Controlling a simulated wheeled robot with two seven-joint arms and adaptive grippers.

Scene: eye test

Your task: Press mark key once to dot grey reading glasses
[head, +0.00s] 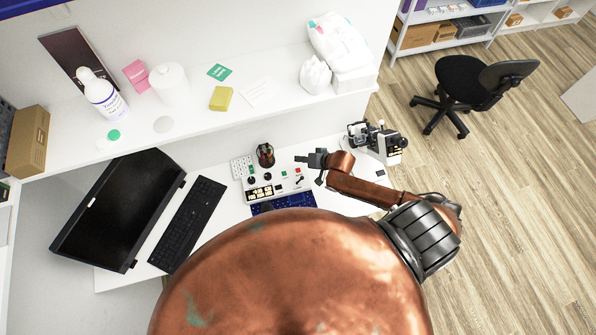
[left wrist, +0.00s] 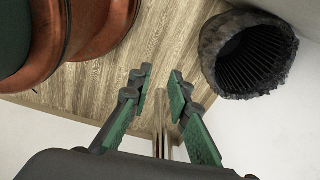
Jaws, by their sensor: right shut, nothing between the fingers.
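A white control panel (head: 262,193) with small displays, dark knobs and green and red keys sits on the white desk. I cannot tell which key is the mark key. My right gripper (head: 303,159) is shut and empty, just above and beyond the panel's right part, apart from the keys as far as I can see. A black and white optical instrument (head: 386,143) stands right of the gripper. I cannot make out the grey reading glasses. My left gripper (left wrist: 159,76) shows only in the left wrist view, open and empty, with floor and wall behind it.
A dark round holder (head: 265,154) stands behind the panel, and a blue tray (head: 288,202) lies before it. A keyboard (head: 187,224) and monitor (head: 118,208) are at left. A shelf (head: 205,122) runs above the desk. A black chair (head: 466,85) stands on open floor.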

